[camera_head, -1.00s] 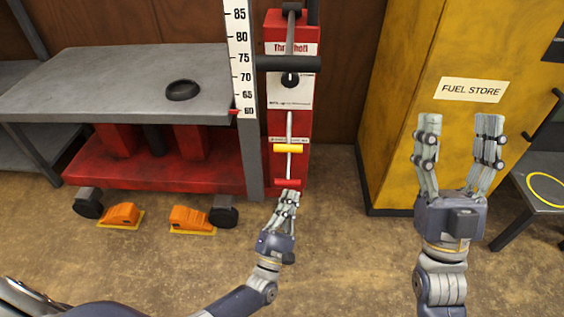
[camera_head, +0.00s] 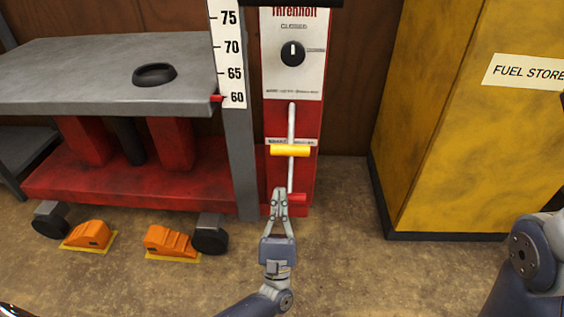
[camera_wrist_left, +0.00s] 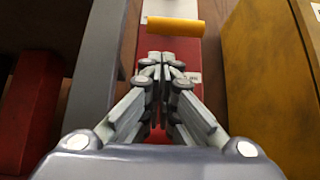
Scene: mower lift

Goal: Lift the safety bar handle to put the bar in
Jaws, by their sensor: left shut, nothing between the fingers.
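A yellow handle (camera_head: 290,151) sits crosswise on a pale upright rod (camera_head: 291,122) on the red post. Lower on the rod is a red handle (camera_head: 298,198), partly hidden by my left gripper (camera_head: 280,190). My right gripper is out of view.
The lift's grey platform (camera_head: 70,75) and red base (camera_head: 150,180) stand at the left, with orange chocks (camera_head: 170,242) by the wheels. A scale (camera_head: 232,60) and dial (camera_head: 292,53) are above. A yellow fuel store cabinet (camera_head: 440,130) stands right. The floor before the post is clear.

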